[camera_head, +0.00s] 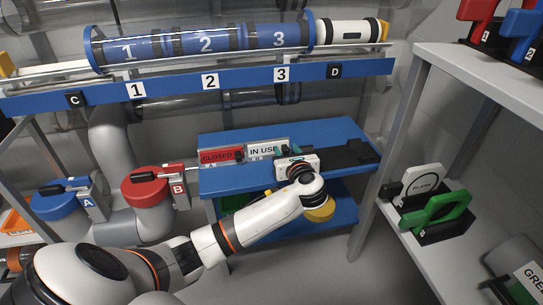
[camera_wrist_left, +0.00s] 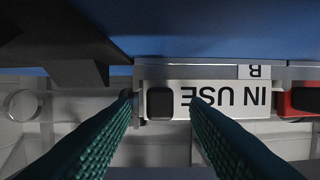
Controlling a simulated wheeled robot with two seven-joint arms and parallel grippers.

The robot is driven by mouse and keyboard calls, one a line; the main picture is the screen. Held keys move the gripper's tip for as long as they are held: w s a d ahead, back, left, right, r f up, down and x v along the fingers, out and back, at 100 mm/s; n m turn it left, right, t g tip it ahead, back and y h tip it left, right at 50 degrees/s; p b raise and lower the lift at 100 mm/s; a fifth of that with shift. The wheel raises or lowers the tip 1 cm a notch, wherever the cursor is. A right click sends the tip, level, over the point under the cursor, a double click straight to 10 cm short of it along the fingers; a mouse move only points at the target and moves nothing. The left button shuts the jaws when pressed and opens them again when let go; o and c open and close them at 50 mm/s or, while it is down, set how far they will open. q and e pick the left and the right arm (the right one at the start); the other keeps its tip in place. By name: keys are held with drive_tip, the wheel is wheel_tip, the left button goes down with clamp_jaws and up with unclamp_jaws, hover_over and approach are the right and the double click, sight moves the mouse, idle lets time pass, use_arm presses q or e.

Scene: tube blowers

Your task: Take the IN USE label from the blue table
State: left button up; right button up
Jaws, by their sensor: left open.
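The IN USE label (camera_head: 262,149) is a white plate with black letters standing on the blue table (camera_head: 335,131). In the left wrist view the label (camera_wrist_left: 225,98) appears upside down, with a black tab at its left end. My left gripper (camera_head: 291,153) is open at the right end of the label in the head view. In the wrist view its teal fingers (camera_wrist_left: 160,108) lie on either side of the black tab, apart from each other. Whether they touch the label I cannot tell. My right gripper is not in view.
A red CLOSED label (camera_head: 219,157) stands left of the IN USE label. Black holders sit at the table's right end. Blue valve A (camera_head: 58,202) and red valve B (camera_head: 152,187) are at left.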

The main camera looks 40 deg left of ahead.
use_arm(q)
drive_tip(key=shift+w+a, duration=0.2)
clamp_jaws()
drive_tip(key=shift+r, duration=0.1)
